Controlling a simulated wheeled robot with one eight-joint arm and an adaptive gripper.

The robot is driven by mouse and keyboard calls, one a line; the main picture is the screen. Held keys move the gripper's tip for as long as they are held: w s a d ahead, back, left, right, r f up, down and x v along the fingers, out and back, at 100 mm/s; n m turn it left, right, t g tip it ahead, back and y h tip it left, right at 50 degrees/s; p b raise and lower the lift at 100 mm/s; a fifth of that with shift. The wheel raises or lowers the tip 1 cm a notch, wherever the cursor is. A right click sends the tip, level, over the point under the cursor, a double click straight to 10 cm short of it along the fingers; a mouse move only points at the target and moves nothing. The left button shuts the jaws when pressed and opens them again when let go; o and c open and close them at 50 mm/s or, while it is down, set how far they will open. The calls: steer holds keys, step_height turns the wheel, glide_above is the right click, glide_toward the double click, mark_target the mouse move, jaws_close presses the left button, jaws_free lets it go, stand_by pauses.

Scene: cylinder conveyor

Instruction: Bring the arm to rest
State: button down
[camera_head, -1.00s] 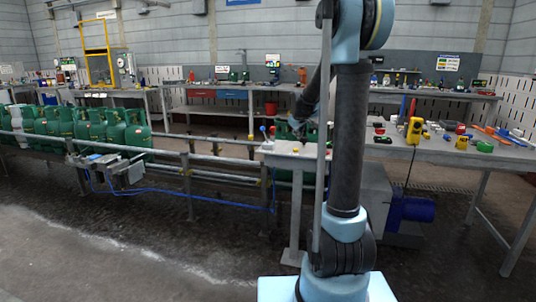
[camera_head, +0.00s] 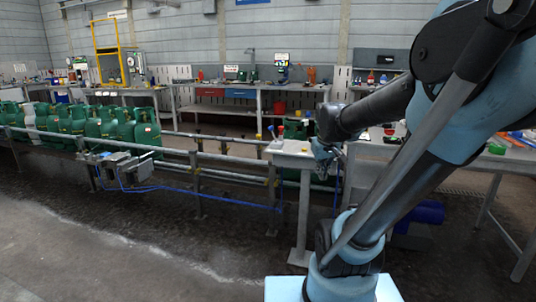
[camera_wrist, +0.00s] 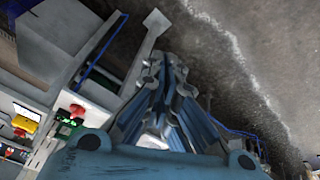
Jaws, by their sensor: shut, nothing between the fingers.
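My arm rises from its pale blue base at the lower right of the head view, bends at the upper right, and its forearm slants back down to the left. My gripper (camera_head: 323,152) hangs at the forearm's end, small and partly hidden, beside the small grey stand. In the wrist view my gripper (camera_wrist: 163,65) fills the middle, with its fingers closed together and nothing visible between them. The floor shows past the fingertips.
Green gas cylinders (camera_head: 110,128) stand in a row on the conveyor (camera_head: 178,154) at left. A small grey stand (camera_head: 293,150) with a red-topped item is close to my gripper. Workbenches (camera_head: 250,88) line the back. The floor at front left (camera_head: 90,250) is clear.

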steer(key=s+f+m+g, duration=0.1)
steer(key=s+f, duration=0.3)
steer(key=s, duration=0.4)
steer(key=s+f+m+g, duration=0.1)
steer(key=s+f, duration=0.4)
steer(key=s, duration=0.3)
steer(key=shift+s+a+y, duration=0.25)
steer(key=shift+s+y, duration=0.05)
steer(key=shift+s, duration=0.1)
